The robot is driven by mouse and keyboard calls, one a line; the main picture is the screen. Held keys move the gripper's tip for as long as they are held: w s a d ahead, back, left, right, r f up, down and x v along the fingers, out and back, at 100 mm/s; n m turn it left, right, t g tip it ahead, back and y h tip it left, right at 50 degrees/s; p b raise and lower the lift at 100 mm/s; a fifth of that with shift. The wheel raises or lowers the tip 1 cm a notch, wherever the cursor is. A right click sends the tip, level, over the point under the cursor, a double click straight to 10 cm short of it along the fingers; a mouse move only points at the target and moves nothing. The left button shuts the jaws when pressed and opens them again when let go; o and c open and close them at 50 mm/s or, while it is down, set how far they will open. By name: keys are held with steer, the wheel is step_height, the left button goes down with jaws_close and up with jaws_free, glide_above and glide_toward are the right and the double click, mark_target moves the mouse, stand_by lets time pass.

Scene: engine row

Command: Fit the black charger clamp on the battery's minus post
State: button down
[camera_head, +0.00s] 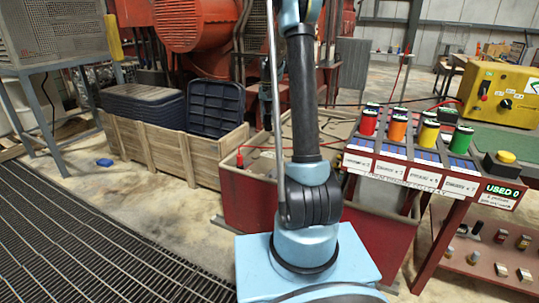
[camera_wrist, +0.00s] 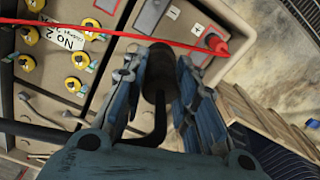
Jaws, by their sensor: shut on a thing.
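In the wrist view my gripper (camera_wrist: 162,62) has its blue fingers closed on both sides of the black charger clamp (camera_wrist: 157,78), whose black cable bends down towards my wrist. The clamp points away from my wrist, above the battery's beige top (camera_wrist: 115,75). A red clamp (camera_wrist: 215,45) with a red cable sits by a plus label. I cannot make out the minus post. In the head view the battery is a red-sided box (camera_head: 245,200), partly behind my arm; the red clamp (camera_head: 240,160) stands at its left end.
Yellow caps (camera_wrist: 80,60) and a "NO 2" label stand on the battery top. The red cable crosses above it. A wooden crate (camera_head: 160,150) with dark bins is left of the battery. A stand (camera_head: 405,165) with coloured cans and a yellow charger box (camera_head: 505,95) are to the right.

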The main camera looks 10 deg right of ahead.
steer(key=s+f+m, duration=0.3)
steer(key=f+m, duration=0.1)
steer(key=f, duration=0.4)
steer(key=s+f+m, duration=0.3)
steer(key=f+m, duration=0.2)
steer(key=f, duration=0.4)
steer(key=shift+d, duration=0.15)
steer(key=shift+f, duration=0.1)
steer(key=shift+f, duration=3.75)
steer(key=shift+s, duration=0.1)
steer(key=c, duration=1.2)
jaws_free()
